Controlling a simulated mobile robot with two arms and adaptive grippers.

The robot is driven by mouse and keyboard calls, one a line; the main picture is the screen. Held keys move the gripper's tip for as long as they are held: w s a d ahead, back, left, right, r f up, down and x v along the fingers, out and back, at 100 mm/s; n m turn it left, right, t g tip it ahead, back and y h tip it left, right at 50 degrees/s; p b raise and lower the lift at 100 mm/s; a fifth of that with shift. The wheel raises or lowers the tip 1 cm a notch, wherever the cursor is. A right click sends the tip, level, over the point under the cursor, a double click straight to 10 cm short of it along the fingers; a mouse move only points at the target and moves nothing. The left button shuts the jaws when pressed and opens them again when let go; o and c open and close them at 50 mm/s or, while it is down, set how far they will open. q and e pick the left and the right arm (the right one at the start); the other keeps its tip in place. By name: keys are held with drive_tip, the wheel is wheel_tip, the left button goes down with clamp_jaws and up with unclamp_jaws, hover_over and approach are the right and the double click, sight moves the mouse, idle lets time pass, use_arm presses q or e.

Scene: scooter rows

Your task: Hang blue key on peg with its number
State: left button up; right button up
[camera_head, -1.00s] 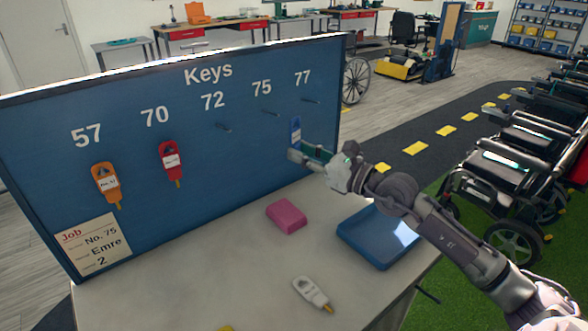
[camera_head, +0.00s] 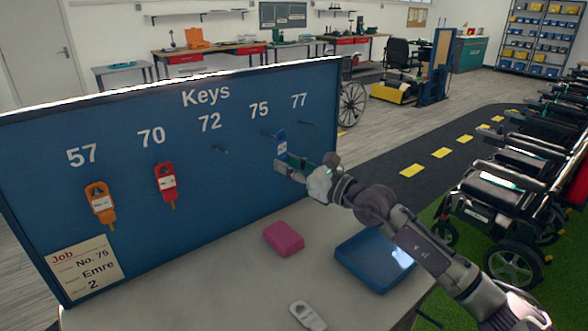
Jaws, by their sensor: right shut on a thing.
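The blue key (camera_head: 281,143) is in front of the board (camera_head: 130,225), just right of and slightly below the peg (camera_head: 266,133) under number 75. My right gripper (camera_head: 284,163) is shut on its lower part, which it partly hides. The key's label is too small to read. I cannot tell whether the key touches the peg. The pegs under 72 (camera_head: 220,149) and 77 (camera_head: 307,124) are bare. An orange key (camera_head: 100,203) hangs under 57 and a red key (camera_head: 166,185) under 70. My left gripper is not in view.
A job card (camera_head: 82,268) reading "No. 75, Emre, 2" is on the board's lower left. A pink block (camera_head: 284,239), a blue tray (camera_head: 372,262) and a grey-white key (camera_head: 307,315) lie on the table (camera_head: 215,290). Wheelchairs (camera_head: 500,190) stand at right.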

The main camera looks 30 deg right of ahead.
drive_tip(key=shift+w+a+f+b, duration=0.15)
drive_tip(key=shift+w+b, duration=0.3)
drive_tip(key=shift+w, duration=0.95)
clamp_jaws()
drive_tip(key=shift+w+a+f+b, duration=0.1)
drive_tip(key=shift+w+f+b, duration=0.15)
drive_tip(key=shift+w+b, duration=0.3)
drive_tip(key=shift+w+a+f+b, duration=0.1)
drive_tip(key=shift+w+f+b, duration=0.15)
drive_tip(key=shift+w, duration=0.45)
drive_tip(key=shift+w+f, duration=0.1)
drive_tip(key=o, duration=0.9)
unclamp_jaws()
